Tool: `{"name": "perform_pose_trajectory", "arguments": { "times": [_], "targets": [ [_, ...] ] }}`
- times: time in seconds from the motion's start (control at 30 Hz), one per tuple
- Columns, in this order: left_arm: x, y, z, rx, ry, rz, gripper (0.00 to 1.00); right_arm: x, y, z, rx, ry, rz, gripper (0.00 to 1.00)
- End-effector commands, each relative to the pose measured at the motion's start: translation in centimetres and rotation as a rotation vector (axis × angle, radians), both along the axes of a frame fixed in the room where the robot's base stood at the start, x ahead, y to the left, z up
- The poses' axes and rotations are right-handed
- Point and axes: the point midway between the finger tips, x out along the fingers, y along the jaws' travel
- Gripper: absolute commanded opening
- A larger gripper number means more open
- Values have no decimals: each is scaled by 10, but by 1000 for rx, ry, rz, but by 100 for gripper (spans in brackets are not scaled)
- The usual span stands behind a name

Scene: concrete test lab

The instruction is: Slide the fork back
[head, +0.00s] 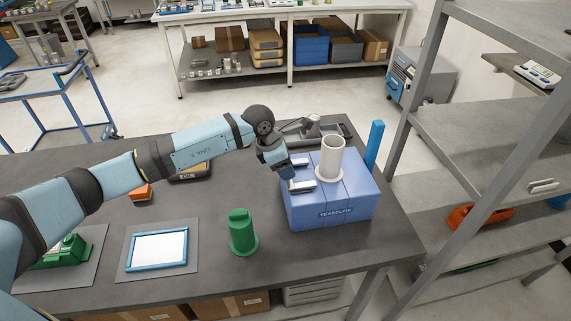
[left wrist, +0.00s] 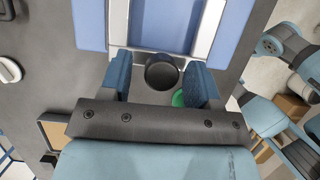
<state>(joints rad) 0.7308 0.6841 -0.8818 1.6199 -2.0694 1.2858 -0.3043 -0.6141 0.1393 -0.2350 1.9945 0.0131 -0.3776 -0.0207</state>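The fork (head: 302,185) is a pale metal piece with two prongs at the left side of a blue box fixture (head: 345,206). In the left wrist view the fork (left wrist: 117,24) shows two silver bars running into the blue fixture, with a dark round knob (left wrist: 162,72) between them. My left gripper (head: 284,170) is at the fixture's left edge. In the left wrist view its blue fingers (left wrist: 158,84) stand open on either side of the knob, with gaps visible. A white flanged tube (head: 331,158) stands upright on the fixture. My right gripper is in neither view.
A green flanged piece (head: 241,232) stands on the grey table (head: 215,277), left of the fixture. A blue-framed panel (head: 158,250) lies further left. A blue post (head: 374,146) rises behind the fixture, and a grey tray (head: 328,130) lies beyond. Metal shelving (head: 470,140) is at right.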

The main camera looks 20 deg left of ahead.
Motion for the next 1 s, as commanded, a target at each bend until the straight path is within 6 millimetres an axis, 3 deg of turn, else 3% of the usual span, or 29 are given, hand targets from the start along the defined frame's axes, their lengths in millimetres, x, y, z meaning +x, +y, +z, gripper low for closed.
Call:
{"name": "perform_pose_trajectory", "arguments": {
  "times": [0.23,0.7,1.0],
  "targets": [
    [-3,5,13,0,-2,-1,57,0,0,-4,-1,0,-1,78],
    [-25,38,105,1,-4,1,57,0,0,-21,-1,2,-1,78],
    [-31,45,127,-1,-1,1,57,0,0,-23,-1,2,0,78]
  ]
}}
